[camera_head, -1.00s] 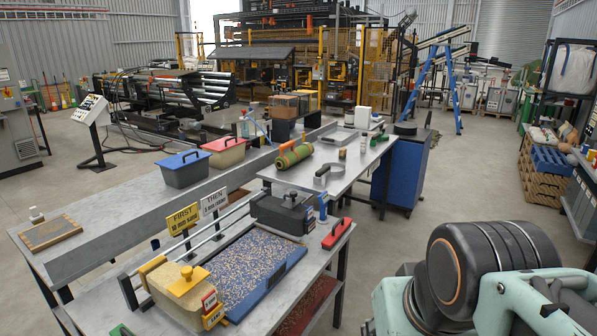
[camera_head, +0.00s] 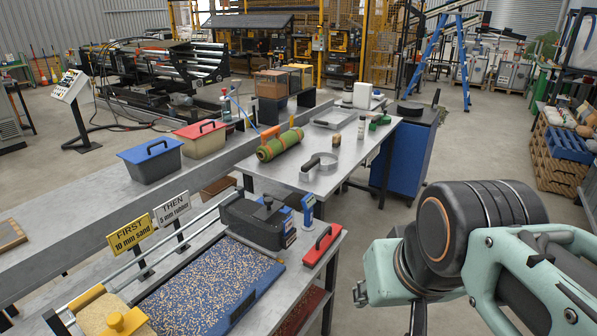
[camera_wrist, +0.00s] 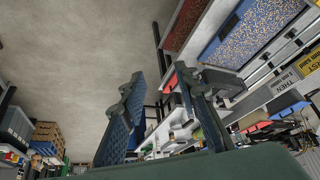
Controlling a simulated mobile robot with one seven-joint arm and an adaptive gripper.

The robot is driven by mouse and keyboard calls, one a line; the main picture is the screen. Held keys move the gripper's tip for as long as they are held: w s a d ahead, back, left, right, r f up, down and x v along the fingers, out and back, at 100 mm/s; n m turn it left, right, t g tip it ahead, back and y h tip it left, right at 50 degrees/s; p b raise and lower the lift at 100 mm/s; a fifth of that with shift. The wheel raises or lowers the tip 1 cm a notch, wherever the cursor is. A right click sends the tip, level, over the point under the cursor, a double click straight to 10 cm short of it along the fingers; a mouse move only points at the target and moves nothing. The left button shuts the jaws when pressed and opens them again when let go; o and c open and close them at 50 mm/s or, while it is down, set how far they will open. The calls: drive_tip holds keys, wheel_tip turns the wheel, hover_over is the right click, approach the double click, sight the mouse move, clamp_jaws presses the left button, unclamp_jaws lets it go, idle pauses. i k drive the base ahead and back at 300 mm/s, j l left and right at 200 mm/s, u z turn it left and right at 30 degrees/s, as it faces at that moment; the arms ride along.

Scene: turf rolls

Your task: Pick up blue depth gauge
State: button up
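The blue depth gauge (camera_head: 308,211) stands upright on the near metal table, between the black hopper box (camera_head: 257,220) and the red handled block (camera_head: 321,246).
A speckled blue tray (camera_head: 205,295) lies left of the gauge. Yellow and white signs (camera_head: 130,233) stand behind it. Open floor lies right of the tables.

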sight(308, 203)
drive_tip(key=i+l, duration=0.25)
drive_tip(key=i, duration=0.2)
drive_tip(key=i+l, duration=0.3)
drive_tip(key=i, duration=0.15)
drive_tip(key=j+u, duration=0.05)
